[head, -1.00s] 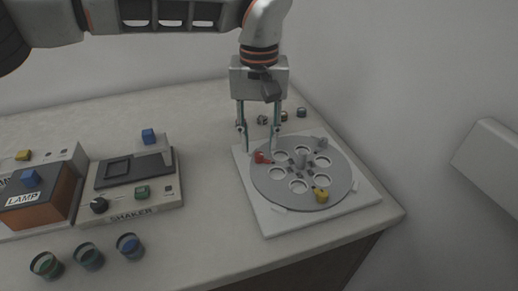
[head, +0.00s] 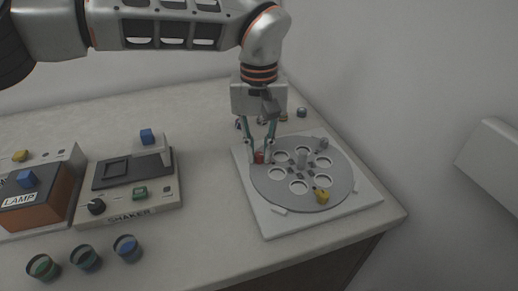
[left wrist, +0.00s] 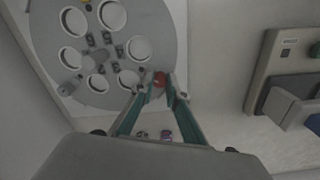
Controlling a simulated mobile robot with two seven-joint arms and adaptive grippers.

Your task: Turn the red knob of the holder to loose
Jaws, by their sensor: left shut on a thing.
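The holder is a round grey disc (head: 333,183) with several round holes, on a pale square base (head: 268,222). Its red knob (head: 259,157) is at the disc's far left edge, partly hidden by the fingers. My left gripper (head: 264,157) reaches down from above and is shut on the red knob. In the left wrist view the red knob (left wrist: 159,79) sits between the two fingertips (left wrist: 160,90), beside the disc (left wrist: 160,40). My right gripper is not in view.
A shaker (head: 165,196) with a black dial stands left of the holder, and a lamp box (head: 45,205) further left. Several small jars (head: 127,247) stand at the front left. Small pieces (head: 301,112) lie behind the holder. A wall rises on the right.

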